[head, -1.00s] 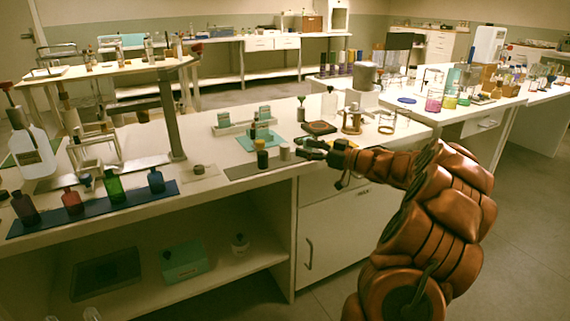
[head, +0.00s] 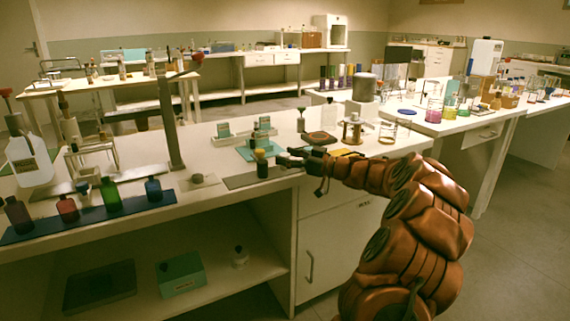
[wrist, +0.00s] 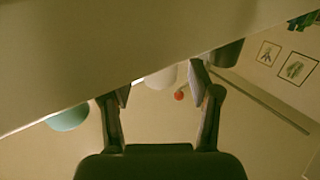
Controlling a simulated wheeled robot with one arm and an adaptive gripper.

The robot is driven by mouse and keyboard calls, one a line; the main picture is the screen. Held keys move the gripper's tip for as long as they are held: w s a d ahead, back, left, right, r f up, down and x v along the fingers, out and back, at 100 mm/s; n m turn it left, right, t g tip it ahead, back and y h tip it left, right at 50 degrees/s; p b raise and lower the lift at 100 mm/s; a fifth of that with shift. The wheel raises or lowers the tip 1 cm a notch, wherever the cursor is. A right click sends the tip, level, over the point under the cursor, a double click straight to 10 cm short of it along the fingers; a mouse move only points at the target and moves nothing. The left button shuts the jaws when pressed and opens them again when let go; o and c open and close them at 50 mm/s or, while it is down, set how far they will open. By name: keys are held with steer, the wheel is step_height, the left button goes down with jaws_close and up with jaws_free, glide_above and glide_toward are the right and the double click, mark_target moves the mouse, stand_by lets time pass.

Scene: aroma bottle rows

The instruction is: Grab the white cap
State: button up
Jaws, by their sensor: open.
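The white cap (wrist: 163,76) shows in the wrist view as a small pale rounded shape, partly cut off by the pale surface across the top. It lies between the fingertips of my gripper (wrist: 161,88), which are apart with a gap around it. I cannot tell whether either finger touches it. The cap is hidden behind my fingers there.
A brown block (head: 319,138) and a brass stand (head: 353,130) stand behind right. Several coloured bottles stand on a blue strip (head: 80,221) at left. The bench between is mostly clear.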

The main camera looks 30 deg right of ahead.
steer(key=shift+w+a, duration=0.25)
steer(key=shift+w, duration=0.2)
steer(key=c, duration=0.8)
